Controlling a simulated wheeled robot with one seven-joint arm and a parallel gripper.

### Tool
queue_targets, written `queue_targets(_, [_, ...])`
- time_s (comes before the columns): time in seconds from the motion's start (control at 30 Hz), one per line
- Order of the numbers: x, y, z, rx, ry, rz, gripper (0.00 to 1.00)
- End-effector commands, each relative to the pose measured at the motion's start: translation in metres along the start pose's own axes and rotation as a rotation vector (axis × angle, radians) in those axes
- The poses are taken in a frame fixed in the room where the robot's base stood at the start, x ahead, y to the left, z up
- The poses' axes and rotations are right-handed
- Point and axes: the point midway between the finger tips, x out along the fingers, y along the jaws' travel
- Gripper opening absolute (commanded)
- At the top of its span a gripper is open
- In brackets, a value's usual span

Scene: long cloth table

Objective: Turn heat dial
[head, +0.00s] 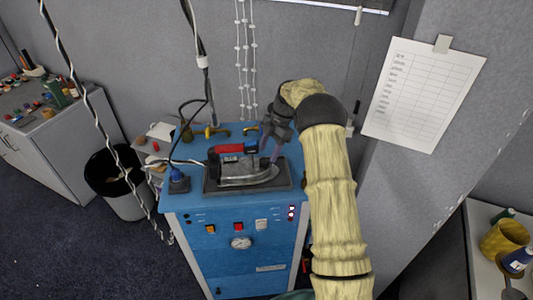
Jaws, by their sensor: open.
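A clothes iron (250,177) with a dark body and a red-topped handle (229,149) rests on a dark plate (212,187) on top of a blue machine (205,245). A small blue part (251,149) shows at the right end of the handle. I cannot make out a heat dial on the iron. A round white-faced dial or gauge (241,243) is on the machine's front panel. My gripper (270,152) is open, pointing down over the right end of the iron, close to the blue part. I cannot tell whether it touches anything.
Brass fittings (210,131) stand behind the iron. Cables hang from above. A black bin (116,180) and grey cabinet (60,150) are left. A grey pillar with a paper sheet (422,92) is right.

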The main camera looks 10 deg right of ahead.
Motion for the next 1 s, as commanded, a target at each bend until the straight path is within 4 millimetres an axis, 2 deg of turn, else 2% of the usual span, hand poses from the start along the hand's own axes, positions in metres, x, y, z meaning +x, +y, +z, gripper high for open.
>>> queue_targets(0.1, [0.016,0.0,-0.002,-0.001,0.001,-0.004,0.53])
queue_targets(0.23, [0.027,0.0,0.0,0.0,0.0,-0.002,0.53])
queue_targets(0.53, [0.03,0.0,0.0,0.0,0.0,0.0,0.53])
queue_targets(0.77, [0.03,0.0,0.0,-0.001,0.0,0.0,0.08])
queue_targets(1.0, [0.03,0.0,0.0,0.008,0.0,0.004,0.08])
